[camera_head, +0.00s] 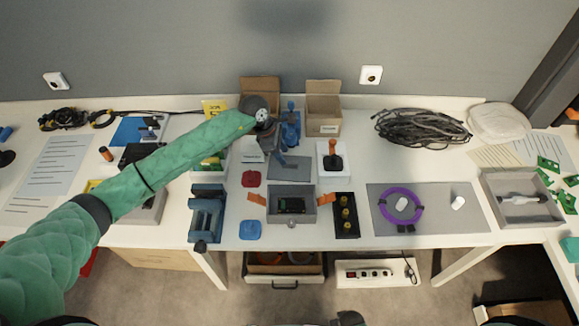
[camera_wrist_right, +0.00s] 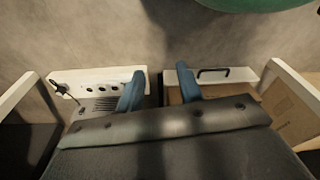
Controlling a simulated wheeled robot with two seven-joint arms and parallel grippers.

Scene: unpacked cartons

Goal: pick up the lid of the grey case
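The grey case (camera_head: 273,217) stands open on the table in the middle of the head view, with orange latches out at both sides and a dark item inside. A flat grey panel (camera_head: 291,174), which looks like its lid, lies behind it. My left arm reaches across from the left. Its gripper (camera_head: 280,160) seems to be the blue parts over the panel's left part; whether it touches the panel or is open is unclear. In the right wrist view my right gripper (camera_wrist_right: 159,90) has its two blue fingers apart and empty, facing the floor and table front.
A blue vise (camera_head: 206,214) stands left of the case, and a dark tray (camera_head: 346,229) right of it. A joystick box (camera_head: 325,152) stands right of the panel. Open cartons (camera_head: 323,116) stand behind. A drawer (camera_head: 285,280) and power strip (camera_head: 376,273) are below the table edge.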

